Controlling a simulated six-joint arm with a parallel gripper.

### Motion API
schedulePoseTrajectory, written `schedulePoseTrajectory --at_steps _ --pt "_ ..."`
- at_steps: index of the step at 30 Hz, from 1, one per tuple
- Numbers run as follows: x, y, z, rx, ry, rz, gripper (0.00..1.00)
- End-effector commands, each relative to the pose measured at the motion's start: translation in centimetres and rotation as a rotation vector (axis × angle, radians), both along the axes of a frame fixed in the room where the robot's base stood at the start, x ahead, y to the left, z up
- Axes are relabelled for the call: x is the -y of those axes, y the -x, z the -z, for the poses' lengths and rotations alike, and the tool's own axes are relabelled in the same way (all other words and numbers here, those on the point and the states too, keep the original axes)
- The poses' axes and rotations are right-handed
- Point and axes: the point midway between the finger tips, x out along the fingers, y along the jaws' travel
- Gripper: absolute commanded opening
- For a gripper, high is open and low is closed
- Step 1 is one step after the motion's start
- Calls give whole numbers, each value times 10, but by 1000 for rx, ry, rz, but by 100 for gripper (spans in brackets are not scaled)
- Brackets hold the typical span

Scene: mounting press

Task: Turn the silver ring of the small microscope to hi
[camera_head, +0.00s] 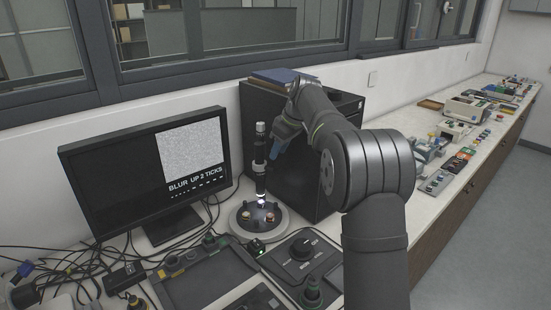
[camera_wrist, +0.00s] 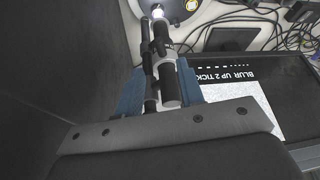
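The small microscope (camera_head: 260,180) is a slim upright black tube with pale bands, standing on a round lit base (camera_head: 240,217). A pale silver band on the tube (camera_head: 259,167) looks like the ring; its marks are too small to read. My gripper (camera_head: 276,152) reaches in from the right at the tube's upper part. In the wrist view the blue fingers of my gripper (camera_wrist: 160,90) stand on either side of the tube, and the silver band (camera_wrist: 167,72) shows between them. The fingers look apart; I cannot tell whether one touches the tube.
A monitor (camera_head: 150,165) left of the microscope shows a grey noisy picture and "BLUR UP 2 TICKS". A black cabinet (camera_head: 310,185) stands close behind and right.

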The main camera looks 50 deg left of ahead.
Motion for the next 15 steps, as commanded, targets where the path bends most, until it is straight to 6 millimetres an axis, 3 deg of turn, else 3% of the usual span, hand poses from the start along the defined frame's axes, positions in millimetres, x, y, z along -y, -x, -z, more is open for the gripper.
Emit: schedulePoseTrajectory --at_steps 5,15 --pt "4 -1 -10 0 0 0 35" --pt "4 0 -6 4 14 5 35"
